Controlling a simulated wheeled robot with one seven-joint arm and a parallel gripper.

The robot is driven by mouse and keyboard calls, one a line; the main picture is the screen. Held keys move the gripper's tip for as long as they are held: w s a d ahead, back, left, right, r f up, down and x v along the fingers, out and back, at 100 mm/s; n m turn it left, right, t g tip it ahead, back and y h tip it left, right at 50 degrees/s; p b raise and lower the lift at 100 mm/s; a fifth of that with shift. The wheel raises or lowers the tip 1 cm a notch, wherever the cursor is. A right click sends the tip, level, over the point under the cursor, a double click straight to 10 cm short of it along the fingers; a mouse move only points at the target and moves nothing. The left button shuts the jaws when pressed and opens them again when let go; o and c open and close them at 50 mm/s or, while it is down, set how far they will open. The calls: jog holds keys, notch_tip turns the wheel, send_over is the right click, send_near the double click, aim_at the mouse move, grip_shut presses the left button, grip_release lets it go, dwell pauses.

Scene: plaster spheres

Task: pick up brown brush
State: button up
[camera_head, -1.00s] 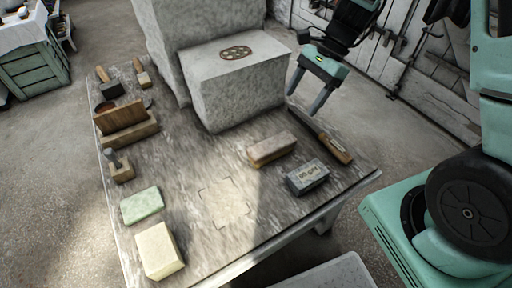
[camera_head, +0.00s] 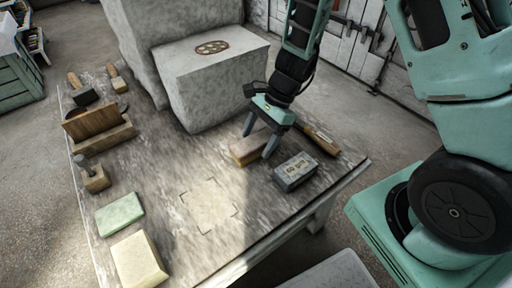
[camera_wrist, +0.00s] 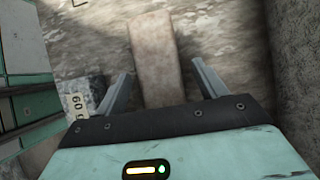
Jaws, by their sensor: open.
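The brown brush (camera_head: 242,154), a tan-brown block with a paler lower part, lies on the worn table in front of the stone blocks. My gripper (camera_head: 259,138) is over it, jaws open and pointing down, with the fingers partly covering the brush. In the wrist view, the brush (camera_wrist: 154,50) runs lengthwise between the two spread fingers of my gripper (camera_wrist: 162,72), with a gap on each side. Its near end is hidden behind the gripper body. I cannot tell how far the fingertips are above the table.
A grey grit block (camera_head: 295,171) lies close to the right of the brush; it also shows in the wrist view (camera_wrist: 84,108). A wooden-handled tool (camera_head: 322,141) lies behind it. A large stone block (camera_head: 205,90) stands behind. The table's middle (camera_head: 180,190) is clear.

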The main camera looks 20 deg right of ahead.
jog(key=shift+x, duration=0.85)
jog(key=shift+f+b, duration=0.25)
jog(key=shift+b, duration=0.05)
jog(key=c, duration=1.1)
